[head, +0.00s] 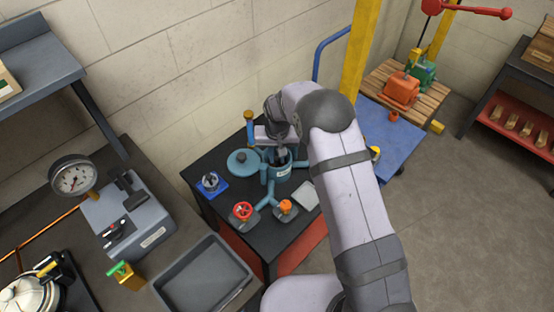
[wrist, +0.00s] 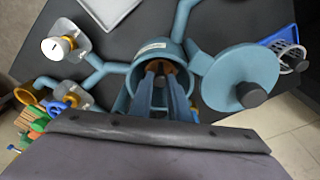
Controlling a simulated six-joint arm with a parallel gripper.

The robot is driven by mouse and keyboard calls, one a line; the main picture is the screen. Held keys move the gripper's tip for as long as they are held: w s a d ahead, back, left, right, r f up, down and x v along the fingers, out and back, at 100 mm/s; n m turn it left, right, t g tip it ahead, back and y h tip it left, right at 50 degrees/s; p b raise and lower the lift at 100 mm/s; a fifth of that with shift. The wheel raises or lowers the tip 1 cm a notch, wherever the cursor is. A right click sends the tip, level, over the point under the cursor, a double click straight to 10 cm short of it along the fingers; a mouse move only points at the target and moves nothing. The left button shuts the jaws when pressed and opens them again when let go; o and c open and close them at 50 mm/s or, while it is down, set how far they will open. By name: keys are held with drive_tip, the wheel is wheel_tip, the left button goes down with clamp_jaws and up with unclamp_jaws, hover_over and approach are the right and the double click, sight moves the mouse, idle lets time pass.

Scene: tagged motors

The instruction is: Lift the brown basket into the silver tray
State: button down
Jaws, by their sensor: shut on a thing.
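The brown basket (wrist: 167,68) sits inside a blue pipe-like housing (wrist: 146,53), and only a little of its brown rim shows between my fingers in the wrist view. My gripper (wrist: 160,80) reaches down into the housing's round opening and is shut on the basket. In the head view my gripper (head: 281,155) is over the same housing (head: 270,173), and the basket cannot be made out there. The silver tray (head: 306,196) lies flat and empty on the dark table, right of the housing; it also shows at the top of the wrist view (wrist: 110,8).
A blue lid (head: 243,162) with a dark knob lies left of the housing. A blue tray (head: 220,192) holds a pale mesh basket (head: 211,181). Red (head: 243,210) and orange (head: 286,206) valve handles stand in front. A yellow post (head: 360,50) rises behind my arm.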

sight(277, 159)
drive_tip(key=w+d+r, duration=0.1)
drive_tip(key=d+r, duration=0.2)
drive_tip(key=r, duration=1)
drive_tip(key=s+d+f+p, duration=0.3)
drive_tip(key=s+d+f, duration=0.4)
drive_tip(key=s, duration=0.4)
drive_tip(key=shift+f, duration=0.35)
drive_tip(key=shift+s+d+f, duration=0.1)
drive_tip(key=shift+f, duration=0.1)
drive_tip(key=shift+f+b, duration=1.5)
drive_tip(key=shift+f, duration=0.25)
drive_tip(key=shift+f+b, duration=0.6)
drive_tip(key=shift+f, duration=0.45)
idle(1.8)
